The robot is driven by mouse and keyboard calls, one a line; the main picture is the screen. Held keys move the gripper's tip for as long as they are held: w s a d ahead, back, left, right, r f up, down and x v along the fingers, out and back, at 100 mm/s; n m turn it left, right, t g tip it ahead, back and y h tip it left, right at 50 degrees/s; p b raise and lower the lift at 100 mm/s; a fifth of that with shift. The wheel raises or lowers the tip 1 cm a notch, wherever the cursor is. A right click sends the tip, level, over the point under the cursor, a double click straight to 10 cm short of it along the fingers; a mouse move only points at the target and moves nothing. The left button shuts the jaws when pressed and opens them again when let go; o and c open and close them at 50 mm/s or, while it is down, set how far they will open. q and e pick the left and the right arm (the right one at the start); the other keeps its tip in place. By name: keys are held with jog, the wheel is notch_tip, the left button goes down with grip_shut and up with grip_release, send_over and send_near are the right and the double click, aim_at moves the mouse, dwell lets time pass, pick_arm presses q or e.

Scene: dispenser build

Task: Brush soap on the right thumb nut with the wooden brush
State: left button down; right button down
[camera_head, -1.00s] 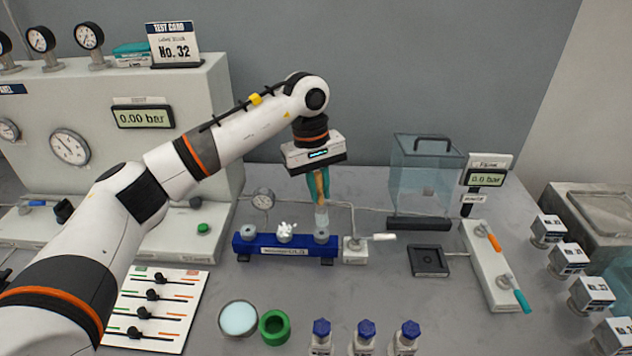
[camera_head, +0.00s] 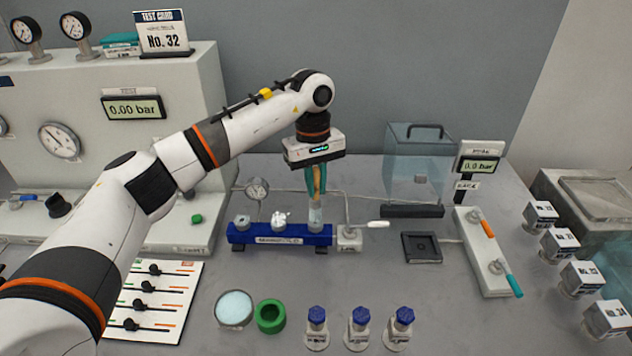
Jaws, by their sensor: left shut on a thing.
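My left gripper (camera_head: 316,179) points straight down and is shut on the wooden brush (camera_head: 317,181). The brush is upright, its pale bristle end (camera_head: 316,214) down at the right end of the blue manifold (camera_head: 266,238). The right thumb nut there is mostly hidden behind the bristles, and I cannot tell whether they touch it. White foam-like lumps (camera_head: 281,217) sit on the middle nut. The left nut (camera_head: 242,221) looks grey and bare. A round dish of pale soap (camera_head: 235,308) stands in front of the manifold. My right gripper is not in view.
A green ring (camera_head: 270,316) and several blue-capped bottles (camera_head: 359,328) stand in front. A small gauge (camera_head: 257,189) rises behind the manifold. A white-handled valve (camera_head: 349,238) adjoins its right end. A black square pad (camera_head: 421,247) lies farther right.

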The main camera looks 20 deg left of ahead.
pick_arm(q)
jog(key=shift+f+b, duration=0.6)
dwell(0.7)
jog(key=shift+w+a, duration=0.1)
jog(key=shift+w, duration=0.25)
jog(key=shift+s, duration=0.1)
jog(key=shift+s+d, duration=0.2)
jog(key=shift+s, duration=0.35)
jog(key=shift+w, duration=0.1)
jog(key=shift+w+a+b, duration=0.15)
jog(key=shift+w+b, duration=0.25)
jog(key=shift+w, duration=0.05)
jog(key=shift+s, duration=0.15)
